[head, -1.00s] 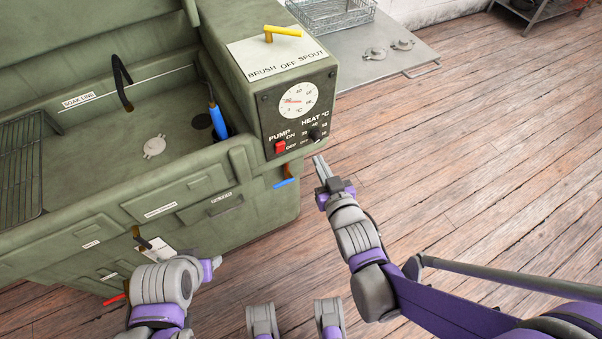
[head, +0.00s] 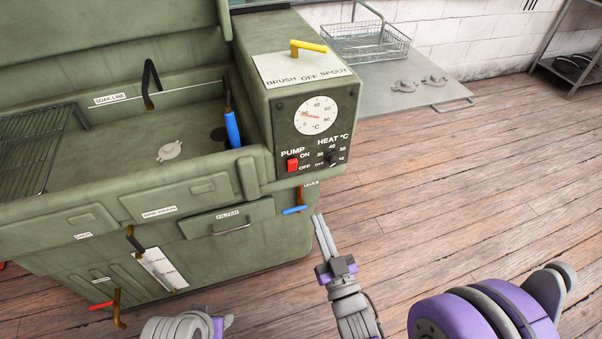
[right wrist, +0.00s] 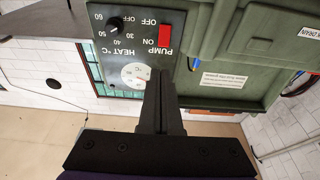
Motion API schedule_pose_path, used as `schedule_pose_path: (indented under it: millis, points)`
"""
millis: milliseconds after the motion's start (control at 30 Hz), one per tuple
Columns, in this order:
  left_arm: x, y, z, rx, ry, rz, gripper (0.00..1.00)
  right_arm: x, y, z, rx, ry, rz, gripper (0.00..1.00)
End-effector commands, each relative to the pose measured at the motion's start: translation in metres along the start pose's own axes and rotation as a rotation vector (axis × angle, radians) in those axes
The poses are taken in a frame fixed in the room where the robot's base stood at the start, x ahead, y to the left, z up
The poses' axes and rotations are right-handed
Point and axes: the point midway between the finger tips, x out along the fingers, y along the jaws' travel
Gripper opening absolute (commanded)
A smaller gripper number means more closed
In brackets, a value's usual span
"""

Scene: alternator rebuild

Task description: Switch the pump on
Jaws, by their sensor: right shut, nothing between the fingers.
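The pump switch (head: 292,165) is a small red rocker on the dark control panel (head: 285,118) of the green washing tank, with ON printed beside its top and OFF beside its lower end. I cannot tell which way it is tipped. In the upside-down right wrist view the red switch (right wrist: 165,36) shows above the fingers. My right gripper (head: 318,218) is shut and empty. Its fingertips are below and right of the switch, apart from it. Part of my left arm shows at the bottom edge; its gripper does not show.
On the panel are a heat knob (head: 331,159) and a round temperature dial (head: 315,115). A yellow lever (head: 308,46) stands on top. A blue-handled valve (head: 295,209) sits under the panel. A wire basket (head: 368,45) is on the grey table behind. The floor at right is clear.

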Motion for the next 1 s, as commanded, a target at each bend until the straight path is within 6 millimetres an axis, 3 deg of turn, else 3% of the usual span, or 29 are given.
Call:
schedule_pose_path:
  millis: [267, 700, 1000]
  points:
    - [-0.008, 0.0, -0.002, 0.0, 0.003, 0.0, 0.5, 0.028, 0.0, -0.002, 0.0, 0.0, 0.001, 0.0]
    - [-0.014, 0.0, -0.004, 0.0, 0.005, 0.0, 0.5, 0.117, 0.0, 0.001, 0.0, -0.001, 0.0, 0.0]
    - [-0.014, 0.0, -0.004, 0.0, 0.004, 0.0, 0.5, 0.14, 0.0, 0.001, 0.0, -0.002, 0.001, 0.0]
